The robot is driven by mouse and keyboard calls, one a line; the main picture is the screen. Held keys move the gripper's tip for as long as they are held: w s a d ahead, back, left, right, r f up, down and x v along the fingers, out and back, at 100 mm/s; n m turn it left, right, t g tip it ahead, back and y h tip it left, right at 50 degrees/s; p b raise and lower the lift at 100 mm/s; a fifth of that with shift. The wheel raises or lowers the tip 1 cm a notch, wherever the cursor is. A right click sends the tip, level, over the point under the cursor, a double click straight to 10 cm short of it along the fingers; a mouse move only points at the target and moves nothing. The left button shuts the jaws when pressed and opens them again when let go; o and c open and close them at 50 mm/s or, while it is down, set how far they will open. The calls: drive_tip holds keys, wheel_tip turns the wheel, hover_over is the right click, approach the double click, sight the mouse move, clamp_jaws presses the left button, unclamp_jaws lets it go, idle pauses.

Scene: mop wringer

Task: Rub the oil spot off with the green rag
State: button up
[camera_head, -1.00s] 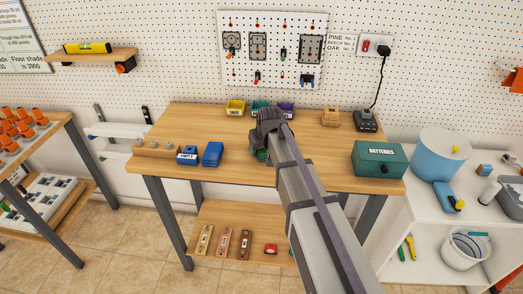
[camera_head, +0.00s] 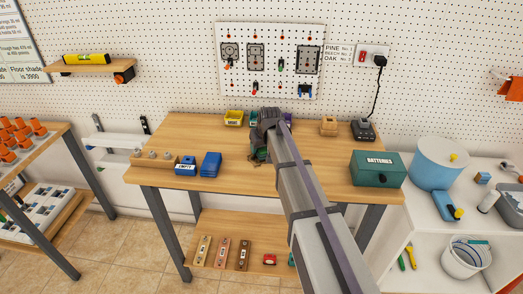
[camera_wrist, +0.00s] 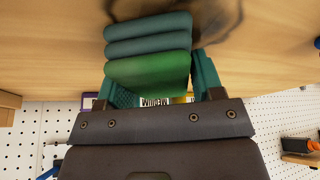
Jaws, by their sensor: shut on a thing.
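The green rag (camera_wrist: 148,70), a folded bundle with green and darker teal-green rolls, is between the teal fingers of my gripper (camera_wrist: 160,85) in the wrist view. My gripper is shut on it. A dark, smeared oil spot (camera_wrist: 225,14) shows on the wooden tabletop beside and behind the rag. The rag covers part of that area, and I cannot tell whether it touches the wood. In the head view my gripper (camera_head: 258,153) is over the middle of the workbench (camera_head: 225,178), and my arm hides most of the rag and spot.
Yellow (camera_head: 234,117) and other small bins stand at the bench's back, near my wrist. A blue box (camera_head: 210,164) and a blue-and-white EMPTY holder (camera_head: 185,166) are left. A green BATTERIES box (camera_head: 377,168) and a charger (camera_head: 363,130) are right. Bare wood lies front-left of my gripper.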

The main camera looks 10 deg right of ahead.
sight(265, 156)
drive_tip(key=shift+w+d, duration=0.1)
drive_tip(key=shift+w, duration=0.2)
drive_tip(key=shift+s+d+r, duration=0.1)
drive_tip(key=shift+s+d, duration=0.25)
drive_tip(key=shift+d, duration=0.4)
drive_tip(key=shift+s+a, duration=0.25)
drive_tip(key=shift+s, duration=0.4)
drive_tip(key=shift+s+a, duration=0.2)
drive_tip(key=shift+s, duration=0.4)
drive_tip(key=shift+s+a, duration=0.25)
drive_tip(key=shift+s, duration=0.45)
drive_tip(key=shift+s+a, duration=0.2)
drive_tip(key=shift+s, duration=0.45)
drive_tip(key=shift+s+a+f, duration=0.1)
drive_tip(key=shift+s+a, duration=0.1)
drive_tip(key=shift+s, duration=0.45)
drive_tip(key=shift+s+a+f, duration=0.1)
drive_tip(key=shift+s+a, duration=0.1)
drive_tip(key=shift+s, duration=0.45)
drive_tip(key=shift+s+a+r, duration=0.1)
drive_tip(key=shift+s+a, duration=0.15)
drive_tip(key=shift+s, duration=0.4)
drive_tip(key=shift+s+a, duration=0.25)
drive_tip(key=shift+s, duration=0.35)
drive_tip(key=shift+w, duration=0.1)
drive_tip(key=shift+r, duration=0.1)
wheel_tip(265, 156, up, 7)
drive_tip(key=p, duration=0.7)
